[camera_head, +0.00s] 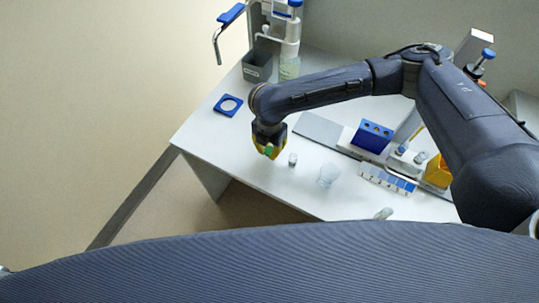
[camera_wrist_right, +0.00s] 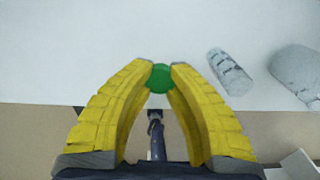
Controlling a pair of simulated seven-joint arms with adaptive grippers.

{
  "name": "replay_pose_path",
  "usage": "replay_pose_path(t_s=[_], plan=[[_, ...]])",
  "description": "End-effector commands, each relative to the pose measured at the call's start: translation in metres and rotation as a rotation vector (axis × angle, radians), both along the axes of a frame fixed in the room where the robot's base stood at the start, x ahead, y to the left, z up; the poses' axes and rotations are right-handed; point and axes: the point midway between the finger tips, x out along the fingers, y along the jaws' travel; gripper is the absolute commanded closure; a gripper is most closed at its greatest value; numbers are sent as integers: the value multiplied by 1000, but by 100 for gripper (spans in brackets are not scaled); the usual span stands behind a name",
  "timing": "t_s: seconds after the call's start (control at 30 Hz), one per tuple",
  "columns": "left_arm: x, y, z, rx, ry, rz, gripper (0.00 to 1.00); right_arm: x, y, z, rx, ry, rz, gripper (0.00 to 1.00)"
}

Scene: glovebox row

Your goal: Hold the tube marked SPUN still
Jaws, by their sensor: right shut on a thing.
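My right gripper (camera_head: 268,152) hangs over the left front part of the white bench, fingers pointing down. In the right wrist view its yellow fingers (camera_wrist_right: 160,72) are shut on a round green thing (camera_wrist_right: 161,78), which could be the top of a tube. The green also shows between the fingertips in the head view (camera_head: 269,149). I cannot read a SPUN mark, and the rest of the held thing is hidden. My left gripper is not in view.
A blue rack (camera_head: 372,136), a row of blue and white blocks (camera_head: 387,179) and a yellow bin (camera_head: 438,171) are farther right. A blue ring plate (camera_head: 228,105) and grey box (camera_head: 257,67) are behind. The bench's front edge is near.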

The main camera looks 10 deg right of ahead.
Motion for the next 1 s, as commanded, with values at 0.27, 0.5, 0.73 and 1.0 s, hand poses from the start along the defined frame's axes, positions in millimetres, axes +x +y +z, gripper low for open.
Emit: replay_pose_path(t_s=[0.27,0.5,0.73,1.0], plan=[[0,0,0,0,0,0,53,-1,0,-19,0,3,-1,100],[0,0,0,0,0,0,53,0,0,-43,-1,-1,0,100],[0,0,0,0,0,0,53,0,0,-43,0,-1,0,100],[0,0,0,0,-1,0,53,0,0,-46,0,0,0,74]])
